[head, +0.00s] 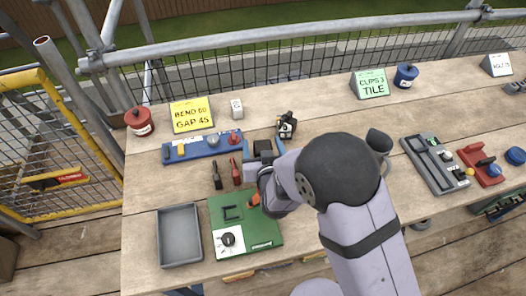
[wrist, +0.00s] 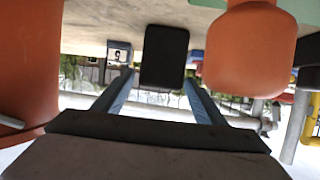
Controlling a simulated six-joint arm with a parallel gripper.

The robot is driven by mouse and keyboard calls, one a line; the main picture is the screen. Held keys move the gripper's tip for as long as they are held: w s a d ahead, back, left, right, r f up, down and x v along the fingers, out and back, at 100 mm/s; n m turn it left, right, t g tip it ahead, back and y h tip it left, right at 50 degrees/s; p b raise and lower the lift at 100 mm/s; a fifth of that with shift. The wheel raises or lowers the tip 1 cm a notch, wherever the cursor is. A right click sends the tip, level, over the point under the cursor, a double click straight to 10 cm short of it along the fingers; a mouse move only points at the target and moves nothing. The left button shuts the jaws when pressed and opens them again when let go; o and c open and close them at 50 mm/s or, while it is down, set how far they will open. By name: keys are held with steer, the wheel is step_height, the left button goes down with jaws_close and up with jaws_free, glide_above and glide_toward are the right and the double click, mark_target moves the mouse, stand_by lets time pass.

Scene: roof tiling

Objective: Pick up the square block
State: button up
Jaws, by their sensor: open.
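My gripper (head: 264,160) is over the middle of the bench, partly hidden by my own arm in the head view. In the wrist view my gripper (wrist: 159,77) has its two blue-grey fingers apart. A dark block-like thing (wrist: 164,57) shows between and beyond the fingertips; I cannot tell whether it touches them. A small pale block with dark marks (head: 236,108) stands behind the blue tray, apart from my gripper. A small marked block (wrist: 118,55) also shows left of the dark one in the wrist view. I cannot tell which is the square block.
A blue tool tray (head: 203,147), a green board with a dial (head: 262,228) and an empty grey tray (head: 180,236) lie near my gripper. A yellow sign (head: 191,114) and red pot (head: 139,121) stand behind. Large orange shapes (wrist: 250,50) flank the wrist view.

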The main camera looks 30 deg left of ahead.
steer(key=shift+p+x, duration=0.45)
steer(key=shift+x, duration=1.3)
steer(key=shift+f, duration=0.1)
steer(key=shift+c, duration=0.4)
steer(key=c, duration=1.2)
steer(key=shift+r+b, duration=0.75)
steer(key=shift+r, duration=4.4)
